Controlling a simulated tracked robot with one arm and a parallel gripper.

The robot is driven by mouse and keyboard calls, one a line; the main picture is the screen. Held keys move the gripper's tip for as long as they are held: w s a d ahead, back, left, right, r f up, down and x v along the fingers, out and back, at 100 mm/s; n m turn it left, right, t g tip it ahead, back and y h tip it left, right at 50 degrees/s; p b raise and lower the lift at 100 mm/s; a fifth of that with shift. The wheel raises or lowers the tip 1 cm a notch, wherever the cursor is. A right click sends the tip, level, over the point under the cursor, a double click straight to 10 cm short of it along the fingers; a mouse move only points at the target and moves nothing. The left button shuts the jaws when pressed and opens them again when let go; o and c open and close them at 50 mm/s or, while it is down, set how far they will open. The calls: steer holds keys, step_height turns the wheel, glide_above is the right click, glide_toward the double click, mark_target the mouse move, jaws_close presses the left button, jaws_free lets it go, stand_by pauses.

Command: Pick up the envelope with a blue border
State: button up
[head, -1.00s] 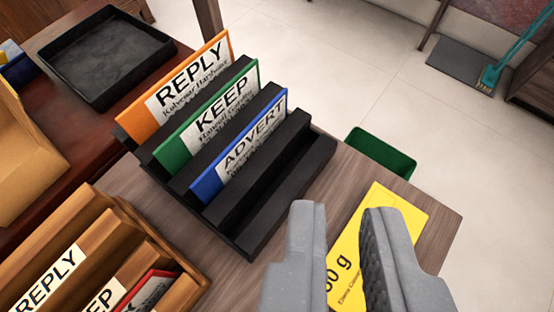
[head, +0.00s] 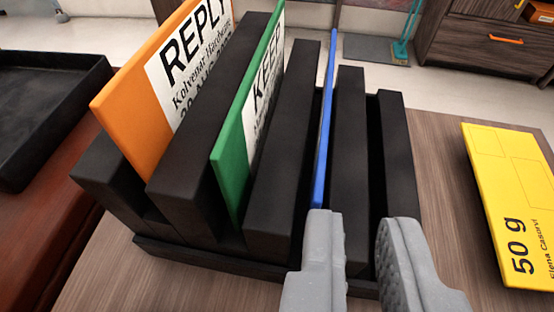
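The blue-bordered envelope (head: 326,125) stands upright in a slot of the black rack (head: 272,210). I see it nearly edge-on as a thin blue strip, so its printed face is hidden. My gripper (head: 362,235) is open and empty in front of the rack. Its left finger overlaps the lower end of the blue envelope in the picture, and the gap between the fingers lies to the right of the envelope. I cannot tell whether the finger touches it.
A green KEEP envelope (head: 247,130) and an orange REPLY envelope (head: 138,120) stand in the rack to the left. A yellow "50 g" package (head: 512,195) lies on the wooden desk at the right. A black tray (head: 85,75) is at the far left. The rack's rightmost slot looks empty.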

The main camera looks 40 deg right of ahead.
mark_target(321, 175)
steer(key=a+f+p, duration=0.1)
steer(key=a+f, duration=0.2)
steer(key=shift+m, duration=0.4)
steer(key=x, duration=0.7)
steer(key=shift+d, duration=0.5)
steer(key=shift+x, duration=2.7)
steer(key=shift+d+r, duration=0.15)
steer(key=shift+r, duration=0.1)
jaws_close()
